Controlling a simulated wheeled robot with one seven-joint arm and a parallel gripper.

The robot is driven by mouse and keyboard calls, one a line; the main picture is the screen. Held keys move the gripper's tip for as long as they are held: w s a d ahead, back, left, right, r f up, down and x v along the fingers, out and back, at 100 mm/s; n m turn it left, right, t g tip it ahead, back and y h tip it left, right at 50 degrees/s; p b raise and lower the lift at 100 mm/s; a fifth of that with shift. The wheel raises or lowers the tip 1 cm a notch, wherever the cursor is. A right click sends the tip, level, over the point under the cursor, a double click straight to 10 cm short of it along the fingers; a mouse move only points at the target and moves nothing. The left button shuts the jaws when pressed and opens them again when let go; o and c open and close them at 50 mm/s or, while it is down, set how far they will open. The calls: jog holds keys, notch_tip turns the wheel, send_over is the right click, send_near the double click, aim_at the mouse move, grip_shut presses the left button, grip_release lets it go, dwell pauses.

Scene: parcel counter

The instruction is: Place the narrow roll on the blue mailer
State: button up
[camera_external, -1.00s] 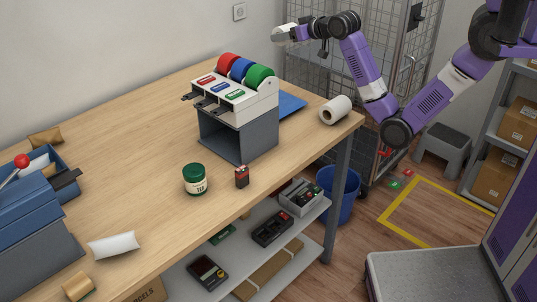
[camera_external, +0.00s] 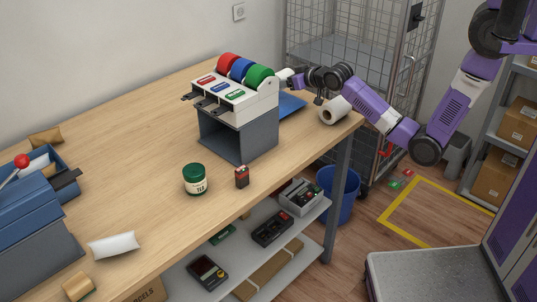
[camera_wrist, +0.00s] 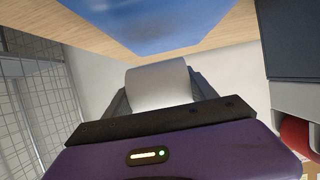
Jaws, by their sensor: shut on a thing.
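The blue mailer (camera_external: 292,105) lies flat on the table behind the dispenser, partly hidden by it. It also fills the top of the wrist view (camera_wrist: 150,28). My gripper (camera_external: 287,79) is at the far side of the table, above the mailer's back end. It is shut on a white roll (camera_wrist: 158,86), which I take to be the narrow roll, held between both fingers. In the external view the held roll is mostly hidden behind the dispenser. The roll appears apart from the mailer. Another white roll (camera_external: 336,110) lies on the table at the right corner.
A tape dispenser stand (camera_external: 238,115) with red, blue and green rolls stands close to the left of the mailer. A wire cage (camera_external: 390,50) stands behind the table.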

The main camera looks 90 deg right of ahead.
aim_at(283, 98)
jog(key=shift+f, duration=2.05)
jog(key=shift+f, duration=0.1)
jog(key=shift+f, duration=0.1)
jog(key=o, duration=1.5)
